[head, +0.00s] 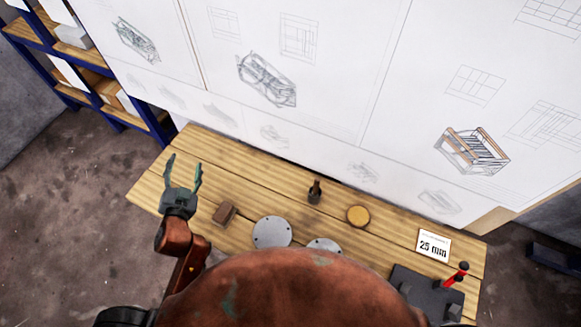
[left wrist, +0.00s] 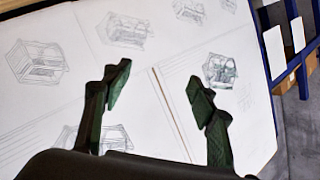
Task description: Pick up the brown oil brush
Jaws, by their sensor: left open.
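A small dark brown upright thing with a narrow top, which looks like the brown oil brush (head: 315,193), stands on the wooden table (head: 280,172) near its back edge. It is too small to make out in detail. My left gripper (head: 184,162) is open and empty above the table's left end, well to the left of the brush. In the left wrist view, the open fingers (left wrist: 160,78) face the white drawing board, and the brush is not seen there. My right gripper is not in view.
A brown block (head: 224,213) lies between my left gripper and the brush. Grey discs (head: 271,232) and a round yellow-brown piece (head: 358,215) lie nearby. A "25 mm" card (head: 433,243) and a dark fixture with a red part are at right. A drawing board (head: 330,80) rises behind.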

